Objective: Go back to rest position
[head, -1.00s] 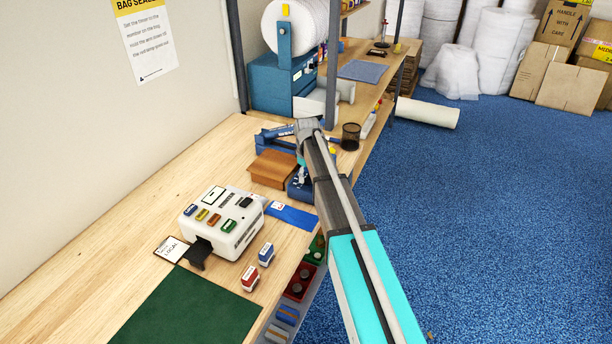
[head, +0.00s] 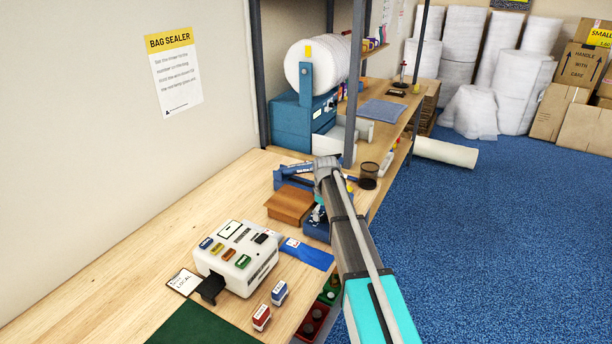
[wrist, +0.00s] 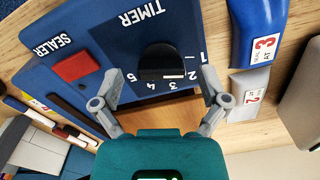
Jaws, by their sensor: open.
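My gripper (wrist: 161,103) is open and empty in the wrist view. Its two grey fingers stand apart on either side of the black timer knob (wrist: 160,62) on a blue bag sealer (wrist: 112,45). I cannot tell whether they touch the panel. The knob's white mark sits near the 2 and 3. A red button (wrist: 76,66) is left of the knob. In the head view the sealer (head: 316,232) is partly hidden by my arm, which reaches over the bench. My fingers are not clear there.
A white label machine (head: 238,258), two small stamps (head: 270,305) and a brown box (head: 289,204) stand on the bench (head: 110,290). A shelf post (head: 355,80) rises behind. Blue floor (head: 500,240) at right is clear.

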